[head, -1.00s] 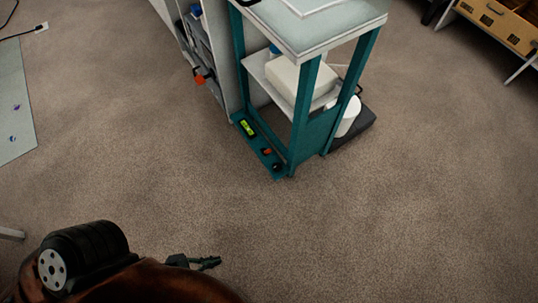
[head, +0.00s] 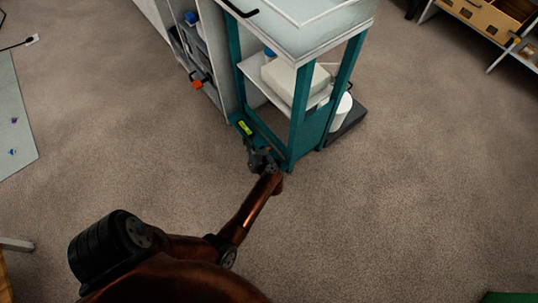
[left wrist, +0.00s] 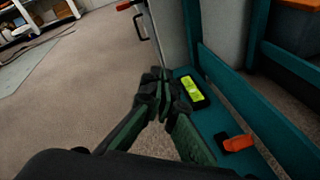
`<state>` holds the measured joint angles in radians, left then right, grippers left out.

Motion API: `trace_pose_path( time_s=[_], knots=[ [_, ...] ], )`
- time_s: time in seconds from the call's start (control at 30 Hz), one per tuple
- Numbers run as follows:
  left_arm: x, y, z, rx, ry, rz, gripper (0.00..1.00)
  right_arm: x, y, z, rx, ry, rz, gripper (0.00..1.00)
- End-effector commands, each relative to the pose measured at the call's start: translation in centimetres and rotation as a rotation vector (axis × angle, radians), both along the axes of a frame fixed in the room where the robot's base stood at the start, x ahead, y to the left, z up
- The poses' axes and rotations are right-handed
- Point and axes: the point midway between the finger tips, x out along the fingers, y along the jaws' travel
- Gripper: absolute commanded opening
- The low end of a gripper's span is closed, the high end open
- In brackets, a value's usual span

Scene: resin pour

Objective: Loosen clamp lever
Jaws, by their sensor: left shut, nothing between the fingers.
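A teal frame (head: 298,125) stands on the floor with a pale top. In the left wrist view, its base bar carries an orange-red lever (left wrist: 238,143) on a black mount and a black box with a lit yellow-green display (left wrist: 194,90). I cannot tell for sure whether that lever is the clamp lever. The display also shows in the head view (head: 245,128); the lever there is hidden behind my left gripper (head: 262,160). In the wrist view the left gripper (left wrist: 160,84) is shut and empty, its tips beside the display box, left of the lever. My right gripper is out of view.
A grey cabinet (head: 212,62) with an orange-red piece (head: 200,85) adjoins the frame's left side. A white box (head: 287,78) sits on the frame's shelf; a white cylinder (head: 341,112) stands behind. Carpet (head: 400,200) is clear to the right.

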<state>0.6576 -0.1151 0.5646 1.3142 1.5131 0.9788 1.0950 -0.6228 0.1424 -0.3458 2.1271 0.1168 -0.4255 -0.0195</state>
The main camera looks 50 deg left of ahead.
Motion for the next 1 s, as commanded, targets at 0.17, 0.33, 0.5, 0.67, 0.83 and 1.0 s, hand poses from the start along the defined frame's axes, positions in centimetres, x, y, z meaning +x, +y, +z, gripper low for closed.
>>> trace_pose_path(
  time_s=[0.17, 0.33, 0.5, 0.67, 0.83, 1.0],
  knots=[
    [4.1, -8.5, -2.3, -0.399, -0.251, 0.262, 0.00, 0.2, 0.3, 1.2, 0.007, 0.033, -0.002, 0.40],
    [6.0, -14.3, -3.1, -0.596, -0.340, 0.398, 0.00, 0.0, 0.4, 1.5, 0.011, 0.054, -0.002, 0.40],
    [6.4, -15.7, -3.3, -0.641, -0.357, 0.431, 0.00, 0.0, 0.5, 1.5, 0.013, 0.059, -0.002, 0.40],
    [6.4, -15.6, -3.3, -0.639, -0.357, 0.428, 0.00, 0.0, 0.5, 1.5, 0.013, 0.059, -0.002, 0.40],
    [6.4, -15.3, -3.6, -0.636, -0.355, 0.428, 0.00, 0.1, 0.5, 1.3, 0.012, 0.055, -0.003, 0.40],
    [6.3, -13.9, -5.2, -0.632, -0.353, 0.429, 0.00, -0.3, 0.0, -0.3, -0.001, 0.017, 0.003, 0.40]
  ],
)
